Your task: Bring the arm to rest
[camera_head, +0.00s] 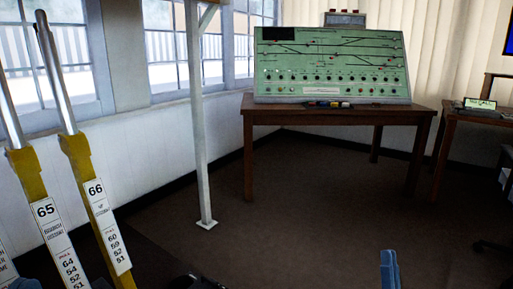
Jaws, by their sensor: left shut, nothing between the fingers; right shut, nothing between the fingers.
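Two tall levers with yellow lower bodies and silver handles lean at the left of the head view. Lever 65 (28,177) and lever 66 (83,170) carry white number plates; their feet are out of view. My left gripper (195,283) shows as a small dark shape at the bottom edge, shut and empty, right of the levers and apart from them. My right gripper (389,270) is at the bottom edge right of centre, where only a narrow blue part shows. It is shut and empty, with bare floor around it.
A white post (199,120) stands on the floor behind the levers. A wooden table (340,116) with a green sloped signal panel (331,75) stands at the back wall. A second desk (462,128) is at the right. The dark carpet (310,200) between is clear.

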